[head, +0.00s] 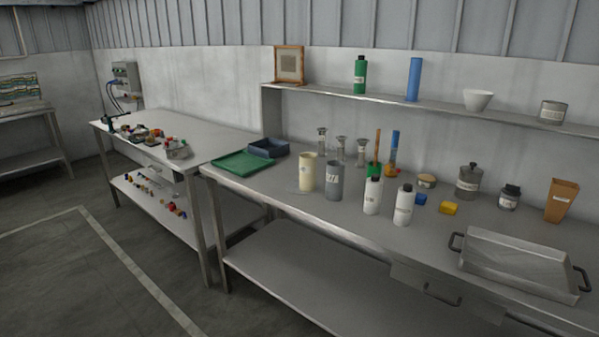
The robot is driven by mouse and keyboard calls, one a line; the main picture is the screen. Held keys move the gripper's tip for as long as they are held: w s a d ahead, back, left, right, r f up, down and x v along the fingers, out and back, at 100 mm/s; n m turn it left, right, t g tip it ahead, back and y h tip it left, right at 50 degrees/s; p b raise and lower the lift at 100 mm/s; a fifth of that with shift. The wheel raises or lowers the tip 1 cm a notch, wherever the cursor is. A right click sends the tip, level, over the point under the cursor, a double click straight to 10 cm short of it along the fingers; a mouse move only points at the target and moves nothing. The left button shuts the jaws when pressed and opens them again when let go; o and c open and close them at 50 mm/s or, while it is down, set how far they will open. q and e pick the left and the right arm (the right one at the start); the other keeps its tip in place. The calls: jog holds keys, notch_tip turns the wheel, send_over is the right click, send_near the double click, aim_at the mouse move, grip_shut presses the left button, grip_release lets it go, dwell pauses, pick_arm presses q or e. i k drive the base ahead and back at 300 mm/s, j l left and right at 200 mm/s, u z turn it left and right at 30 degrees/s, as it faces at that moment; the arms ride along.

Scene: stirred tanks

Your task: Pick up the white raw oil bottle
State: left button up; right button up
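Two white bottles with dark caps stand upright near the middle of the grey workbench (285,197). One white bottle (372,196) is on the left, and the other white bottle (403,206) is just right of it and a little nearer. Both carry labels too small to read, so I cannot tell which is the raw oil bottle. Neither gripper is in view.
A grey cylinder (334,182) and a cream cylinder (308,172) stand left of the bottles. Blue (420,199) and yellow (449,208) blocks lie to the right. A metal tray (515,262) sits at the front right. A shelf (430,105) runs above the bench's back.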

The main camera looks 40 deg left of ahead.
aim_at(374, 185)
jog(key=j+u, duration=0.1)
jog(key=j, duration=0.4)
jog(key=i+j+u, duration=0.1)
jog(key=j, duration=0.4)
jog(key=i+j+u, duration=0.1)
jog(key=j, duration=0.4)
jog(key=j+u, duration=0.1)
jog(key=j, duration=0.4)
jog(key=i, duration=0.1)
